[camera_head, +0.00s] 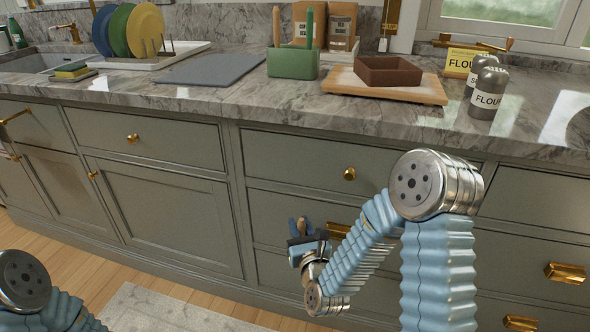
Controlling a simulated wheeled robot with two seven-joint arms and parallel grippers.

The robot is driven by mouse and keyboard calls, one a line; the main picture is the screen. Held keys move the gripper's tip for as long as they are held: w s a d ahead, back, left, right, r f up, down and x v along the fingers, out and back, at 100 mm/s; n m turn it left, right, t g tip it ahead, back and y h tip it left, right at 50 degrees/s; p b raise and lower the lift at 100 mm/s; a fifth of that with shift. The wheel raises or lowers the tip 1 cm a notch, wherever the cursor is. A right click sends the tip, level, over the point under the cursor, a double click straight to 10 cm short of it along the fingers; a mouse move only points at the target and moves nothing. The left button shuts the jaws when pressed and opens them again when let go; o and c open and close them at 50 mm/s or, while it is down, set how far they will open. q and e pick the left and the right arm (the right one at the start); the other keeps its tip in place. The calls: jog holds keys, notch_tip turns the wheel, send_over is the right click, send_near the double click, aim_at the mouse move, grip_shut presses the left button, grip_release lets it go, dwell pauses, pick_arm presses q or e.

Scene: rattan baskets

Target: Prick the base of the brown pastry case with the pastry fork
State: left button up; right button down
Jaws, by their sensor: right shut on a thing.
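The brown pastry case (388,71) is a square, open-topped case sitting level on a wooden board (433,95) on the counter. My right gripper (298,226) is low in front of the drawers, well below the counter top and away from the case. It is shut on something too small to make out. I cannot pick out the pastry fork for sure. A green caddy (292,65) left of the board holds upright handles, one tan (276,27) and one green (310,27). My left gripper is out of view; only part of that arm shows at lower left.
Shakers (487,100) and a yellow flour card (460,62) stand right of the board. A grey slab (210,68) lies left of the caddy, near a rack of plates (145,30). Brown bags (341,24) stand behind. The counter's front strip is clear.

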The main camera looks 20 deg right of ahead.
jog(key=shift+n+y, duration=0.4)
jog(key=shift+y, duration=0.1)
jog(key=f, duration=0.3)
jog(key=s+f, duration=0.1)
jog(key=f, duration=0.6)
jog(key=shift+s+f, duration=0.15)
jog(key=shift+f, duration=0.1)
jog(key=shift+r, duration=0.15)
